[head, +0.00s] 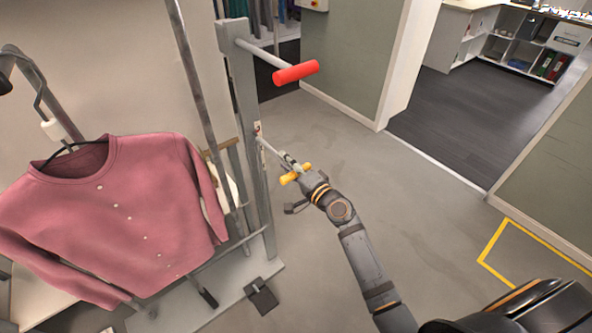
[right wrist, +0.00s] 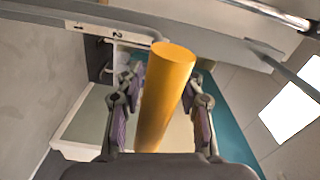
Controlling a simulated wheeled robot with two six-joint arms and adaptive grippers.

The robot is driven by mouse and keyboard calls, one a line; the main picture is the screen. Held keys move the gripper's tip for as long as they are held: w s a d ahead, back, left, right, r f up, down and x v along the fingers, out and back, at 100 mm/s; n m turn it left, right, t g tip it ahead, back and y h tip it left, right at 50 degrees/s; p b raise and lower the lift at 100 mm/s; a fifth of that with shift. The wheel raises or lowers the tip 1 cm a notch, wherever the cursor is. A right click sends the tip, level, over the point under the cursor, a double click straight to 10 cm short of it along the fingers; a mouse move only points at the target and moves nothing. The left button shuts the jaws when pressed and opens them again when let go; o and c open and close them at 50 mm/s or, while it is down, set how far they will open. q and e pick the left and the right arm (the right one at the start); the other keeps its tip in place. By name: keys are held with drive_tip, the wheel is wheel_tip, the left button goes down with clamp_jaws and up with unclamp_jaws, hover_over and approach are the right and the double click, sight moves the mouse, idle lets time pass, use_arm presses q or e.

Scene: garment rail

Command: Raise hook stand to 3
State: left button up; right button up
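The hook stand is a grey upright post (head: 247,120) with a red grip (head: 295,72) on a rod near its top. A lower rod carries a yellow handle (head: 296,174). The yellow handle (right wrist: 165,95) fills the middle of the right wrist view. My right gripper (head: 299,182) is at this handle, its two fingers on either side of it. In the right wrist view, gaps show between the pads and the handle, so the right gripper is open around it. A scale (right wrist: 98,31) marked 1 and 2 shows on the post. My left gripper is not in view.
A pink cardigan (head: 125,215) hangs on a hanger left of the post. The stand's pale base (head: 205,300) and a dark pedal-like plate (head: 262,297) are on the floor. The grey floor (head: 390,190) to the right is clear, with yellow tape (head: 497,245) on it.

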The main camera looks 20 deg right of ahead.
drive_tip(key=v, duration=1.1)
drive_tip(key=shift+r, duration=0.1)
drive_tip(key=s+d+f+n+g+h, duration=0.1)
drive_tip(key=d+f+g+h, duration=0.15)
drive_tip(key=f, duration=0.75)
drive_tip(key=s+d+f+n+g+h, duration=0.1)
drive_tip(key=d+f, duration=0.2)
drive_tip(key=f, duration=0.7)
drive_tip(key=s+d+f+n+g+h, duration=0.1)
drive_tip(key=s+d+f+n+g, duration=0.3)
drive_tip(key=f, duration=0.6)
drive_tip(key=s+a+f+m+g+h, duration=0.1)
drive_tip(key=s+f, duration=0.6)
drive_tip(key=f, duration=0.2)
drive_tip(key=s+f+n+g, duration=0.2)
drive_tip(key=s+f, duration=0.3)
drive_tip(key=s, duration=0.4)
drive_tip(key=s+f+n+g+h, duration=0.1)
drive_tip(key=s+f+n+g, duration=0.1)
drive_tip(key=s+f, duration=0.3)
drive_tip(key=s+f+n+g, duration=0.3)
drive_tip(key=s+f, duration=0.2)
drive_tip(key=s, duration=0.8)
drive_tip(key=shift+s+a+f, duration=0.2)
drive_tip(key=shift+f, duration=0.05)
